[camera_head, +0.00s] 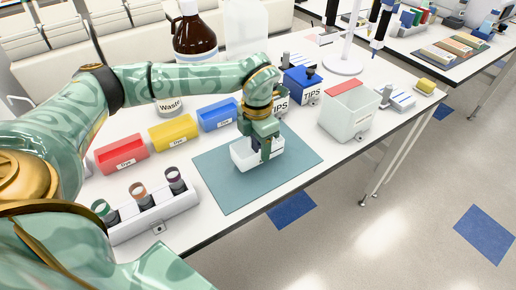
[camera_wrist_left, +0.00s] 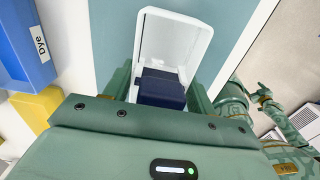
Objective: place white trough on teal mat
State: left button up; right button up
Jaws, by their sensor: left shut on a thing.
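The white trough (camera_head: 241,155) is over the middle of the teal mat (camera_head: 220,187) in the head view. It looks level and its underside seems at or very near the mat; I cannot tell for sure whether it touches. My left gripper (camera_head: 264,146) points down at the trough and is shut on it. In the left wrist view the open white trough (camera_wrist_left: 172,45) extends out from the jaws over the teal mat (camera_wrist_left: 117,40). A dark blue block (camera_wrist_left: 161,90) shows between the fingers at the trough.
Red (camera_head: 121,154), yellow (camera_head: 173,133) and blue (camera_head: 218,115) troughs stand behind the mat. A rack with capped tubes (camera_head: 150,216) is left of it. A white box with a red top (camera_head: 346,112) and a blue tips box (camera_head: 301,84) stand right. The mat's front lies near the table edge.

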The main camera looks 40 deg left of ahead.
pick_arm(q)
jog(key=shift+f, duration=0.9)
jog(key=shift+r, duration=0.1)
jog(key=o, duration=1)
notch_tip(320, 180, up, 12)
jog(key=p, duration=0.3)
